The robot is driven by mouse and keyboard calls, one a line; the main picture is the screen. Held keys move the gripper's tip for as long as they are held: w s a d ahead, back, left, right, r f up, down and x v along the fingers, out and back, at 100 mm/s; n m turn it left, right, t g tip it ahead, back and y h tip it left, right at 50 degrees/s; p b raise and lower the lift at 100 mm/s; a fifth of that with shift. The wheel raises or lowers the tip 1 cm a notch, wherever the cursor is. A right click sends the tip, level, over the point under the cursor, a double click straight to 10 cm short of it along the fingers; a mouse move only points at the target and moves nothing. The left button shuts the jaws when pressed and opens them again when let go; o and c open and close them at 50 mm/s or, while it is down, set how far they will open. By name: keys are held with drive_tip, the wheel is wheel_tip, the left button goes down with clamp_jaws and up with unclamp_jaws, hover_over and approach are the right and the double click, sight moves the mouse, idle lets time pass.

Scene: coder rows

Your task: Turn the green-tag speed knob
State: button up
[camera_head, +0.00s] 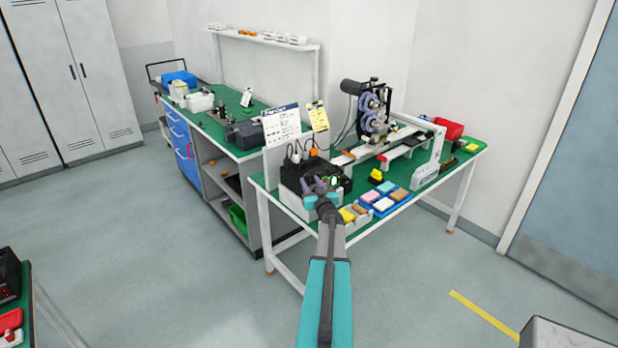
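A small green tag (334,181) shows on the front of a control box (296,177) with a black top, on the left part of the green-topped table. The speed knob itself is too small to make out, or is hidden by my gripper. My gripper (316,184) is in front of the box, just left of the green tag in the picture. I cannot tell whether it touches the box. Its fingers are too small and dark against the box to tell whether they are open or shut.
Colored blocks in blue trays (385,200) lie right of my gripper. A machine with purple-grey reels (373,113) and a white frame (430,160) stand behind. Paper signs (281,125) rise behind the box. A red bin (448,128) is at the far right.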

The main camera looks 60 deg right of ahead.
sight(308, 177)
drive_tip(key=shift+p+x, duration=0.5)
drive_tip(key=shift+x, duration=1.15)
clamp_jaws()
drive_tip(key=shift+s+d, duration=0.1)
drive_tip(key=shift+d, duration=0.15)
drive_tip(key=shift+a, duration=0.15)
